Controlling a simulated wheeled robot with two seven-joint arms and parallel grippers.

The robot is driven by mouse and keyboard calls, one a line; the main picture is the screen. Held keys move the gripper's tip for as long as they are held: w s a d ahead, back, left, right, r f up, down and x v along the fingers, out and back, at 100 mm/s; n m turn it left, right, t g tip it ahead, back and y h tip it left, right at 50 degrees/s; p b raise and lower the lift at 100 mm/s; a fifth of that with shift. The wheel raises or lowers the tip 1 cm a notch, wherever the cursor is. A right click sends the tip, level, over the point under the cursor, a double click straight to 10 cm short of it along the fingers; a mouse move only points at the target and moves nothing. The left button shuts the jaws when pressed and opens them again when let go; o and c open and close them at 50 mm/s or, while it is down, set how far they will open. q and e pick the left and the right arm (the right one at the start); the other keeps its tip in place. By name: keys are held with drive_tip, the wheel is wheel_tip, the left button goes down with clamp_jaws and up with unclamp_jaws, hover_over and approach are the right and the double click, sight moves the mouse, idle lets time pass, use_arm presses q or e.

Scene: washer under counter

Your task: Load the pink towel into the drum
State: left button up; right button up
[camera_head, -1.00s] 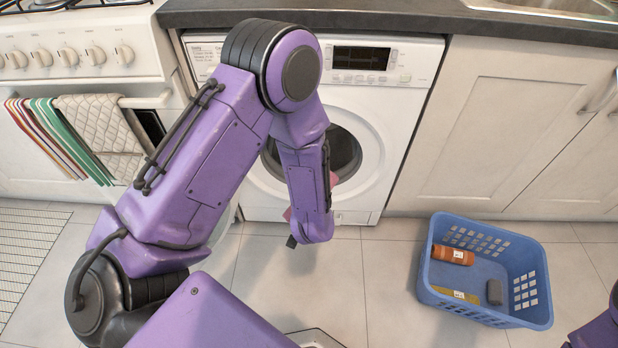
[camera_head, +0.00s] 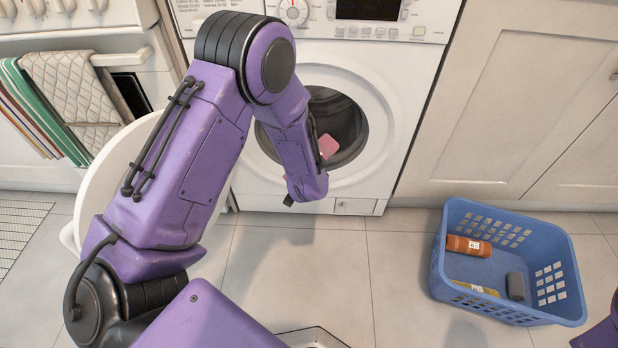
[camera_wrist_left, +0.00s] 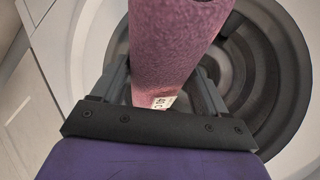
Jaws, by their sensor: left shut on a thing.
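The washer (camera_head: 385,100) stands under the counter with its round door (camera_head: 95,185) swung open to the left. Its drum (camera_head: 350,118) is a dark opening. The pink towel (camera_head: 328,146) shows in front of the drum opening, mostly hidden by my left arm. In the left wrist view the towel (camera_wrist_left: 165,45) is rolled, with a white label, and sits between the two fingers of my left gripper (camera_wrist_left: 160,88). The ribbed drum (camera_wrist_left: 265,65) lies behind it there. My left gripper is hidden in the head view. My right gripper is out of view.
A blue basket (camera_head: 450,270) stands on the floor at the right, holding an orange roll (camera_head: 468,246), a yellow item (camera_head: 476,288) and a dark grey item (camera_head: 515,286). An oven with hanging towels (camera_head: 70,90) is at the left. The floor before the washer is clear.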

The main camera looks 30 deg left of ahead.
use_arm(q)
drive_tip(key=w+a, duration=0.1)
drive_tip(key=w+a+b, duration=0.1)
drive_tip(key=w, duration=0.1)
drive_tip(key=w+a+b, duration=0.1)
drive_tip(key=w, duration=0.1)
drive_tip(key=shift+w+a+f, duration=0.15)
drive_tip(key=shift+w+a, duration=0.05)
drive_tip(key=w+a+f, duration=0.1)
drive_tip(key=w+a, duration=0.3)
drive_tip(key=w, duration=0.3)
drive_tip(key=w+a+f+p, duration=0.1)
drive_tip(key=w+a, duration=0.3)
drive_tip(key=w, duration=0.3)
drive_tip(key=shift+w+a+f, duration=0.15)
drive_tip(key=shift+a+f, duration=0.15)
drive_tip(key=o, duration=1.5)
drive_tip(key=shift+c, duration=0.2)
drive_tip(key=shift+p, duration=0.3)
